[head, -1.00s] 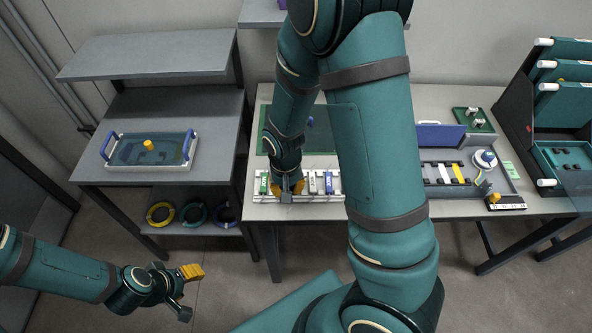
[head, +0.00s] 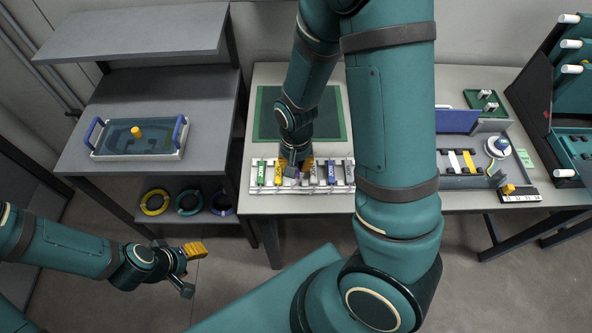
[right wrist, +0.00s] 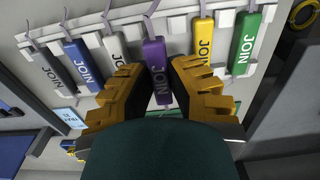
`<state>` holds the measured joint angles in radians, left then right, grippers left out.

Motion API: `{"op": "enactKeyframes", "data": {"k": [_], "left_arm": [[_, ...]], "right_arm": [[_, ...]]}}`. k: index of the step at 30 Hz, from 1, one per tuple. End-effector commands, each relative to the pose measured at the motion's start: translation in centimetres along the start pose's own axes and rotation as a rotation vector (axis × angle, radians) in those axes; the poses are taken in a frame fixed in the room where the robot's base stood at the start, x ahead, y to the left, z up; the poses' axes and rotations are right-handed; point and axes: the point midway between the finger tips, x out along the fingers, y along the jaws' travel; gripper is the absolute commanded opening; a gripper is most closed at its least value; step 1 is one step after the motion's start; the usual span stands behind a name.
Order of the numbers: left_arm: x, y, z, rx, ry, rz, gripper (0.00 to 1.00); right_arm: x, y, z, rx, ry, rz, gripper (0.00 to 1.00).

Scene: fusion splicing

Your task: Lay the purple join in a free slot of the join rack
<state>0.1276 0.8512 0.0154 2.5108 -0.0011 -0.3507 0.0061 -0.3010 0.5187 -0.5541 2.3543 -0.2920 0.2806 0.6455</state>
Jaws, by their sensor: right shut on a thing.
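The purple join (right wrist: 155,54) shows in the right wrist view, between the fingers of my right gripper (right wrist: 157,82). It lines up with the place between the white join (right wrist: 120,49) and the yellow join (right wrist: 204,47) in the join rack (head: 340,189). Whether it rests in the slot or is held just above it, I cannot tell. In the head view my right gripper (head: 297,166) is over the rack, left of its middle, and hides most of the purple join. My left gripper (head: 191,269) is open and empty, low on the left, far from the rack.
The green join (right wrist: 244,42), blue join (right wrist: 83,65) and grey join (right wrist: 57,67) lie in other slots. A green mat (head: 335,110) lies behind the rack. A grey workstation tray (head: 480,181) stands to the right. A side shelf holds a blue-handled tray (head: 174,153).

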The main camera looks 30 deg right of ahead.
Motion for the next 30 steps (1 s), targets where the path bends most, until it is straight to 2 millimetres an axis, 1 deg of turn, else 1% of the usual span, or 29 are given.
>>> {"op": "enactKeyframes", "data": {"k": [3, 6, 8, 14, 19, 20, 21, 30], "left_arm": [[0.6, -0.2, 0.2, 0.001, -0.003, 0.000, 0.52], [1.0, -0.3, 0.2, 0.002, -0.004, 0.001, 0.52], [1.0, -0.4, 0.2, 0.002, -0.004, 0.001, 0.52], [0.9, -0.3, 0.2, 0.002, -0.004, 0.001, 0.52], [1.3, -0.5, 0.2, 0.003, -0.003, 0.001, 0.52], [1.2, -0.4, 0.2, 0.003, -0.003, 0.001, 0.52], [1.2, -0.4, 0.2, 0.003, -0.003, 0.001, 0.52], [1.0, -0.3, 0.2, 0.002, -0.003, 0.001, 0.52]], "right_arm": [[1.8, 0.1, 0.1, 0.000, -0.004, 0.003, 0.00], [3.1, 0.0, 0.1, 0.000, -0.003, 0.002, 0.00], [3.3, 0.0, 0.0, 0.000, -0.001, 0.001, 0.00], [3.2, 0.0, 0.0, 0.000, 0.000, 0.000, 0.00], [3.7, 0.0, 0.0, -0.001, -0.001, 0.000, 0.00], [3.6, 0.0, 0.0, -0.001, -0.001, 0.000, 0.29], [3.5, 0.0, 0.0, -0.001, 0.000, 0.000, 0.42], [3.3, 0.0, 0.0, -0.001, -0.001, 0.000, 0.42]]}}
